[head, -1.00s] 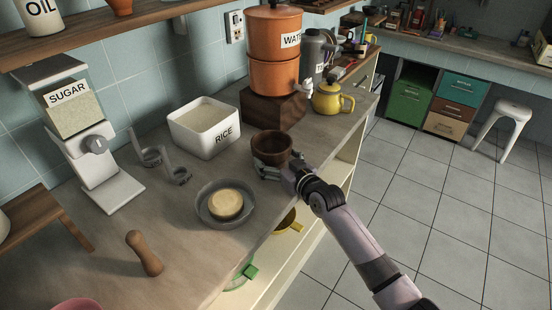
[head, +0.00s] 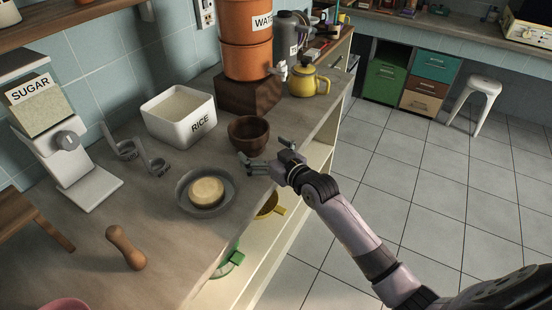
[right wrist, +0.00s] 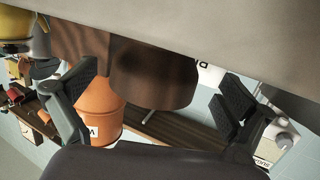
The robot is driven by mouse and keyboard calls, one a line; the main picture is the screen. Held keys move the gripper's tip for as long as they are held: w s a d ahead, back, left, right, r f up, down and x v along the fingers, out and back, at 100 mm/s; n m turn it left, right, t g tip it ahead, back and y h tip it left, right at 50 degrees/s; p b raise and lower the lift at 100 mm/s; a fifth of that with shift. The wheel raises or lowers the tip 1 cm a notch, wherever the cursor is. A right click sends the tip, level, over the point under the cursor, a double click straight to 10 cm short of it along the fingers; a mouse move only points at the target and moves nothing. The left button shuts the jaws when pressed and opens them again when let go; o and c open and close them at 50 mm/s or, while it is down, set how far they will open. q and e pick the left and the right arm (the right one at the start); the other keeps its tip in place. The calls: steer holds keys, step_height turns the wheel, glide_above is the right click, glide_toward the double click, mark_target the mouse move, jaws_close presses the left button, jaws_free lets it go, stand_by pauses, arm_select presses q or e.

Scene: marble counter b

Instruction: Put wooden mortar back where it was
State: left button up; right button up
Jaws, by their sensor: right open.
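The wooden mortar (head: 249,138), a dark brown bowl, stands upright on the counter in front of the brown wooden block. My right gripper (head: 264,151) is open and empty near the counter's front edge. It is close to the mortar, on its near right side, with a small gap showing between them. In the right wrist view, which is upside down, the mortar (right wrist: 152,82) shows ahead between the two spread fingers. My left gripper is not in view.
The white rice container (head: 178,118) stands left of the mortar. A grey dish (head: 184,203) with a round pale piece is in front. The orange water dispenser (head: 247,52) sits on the block (head: 246,92), with a yellow teapot (head: 308,80) to its right. Open floor lies right.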

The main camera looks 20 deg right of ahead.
steer(key=v, duration=0.8)
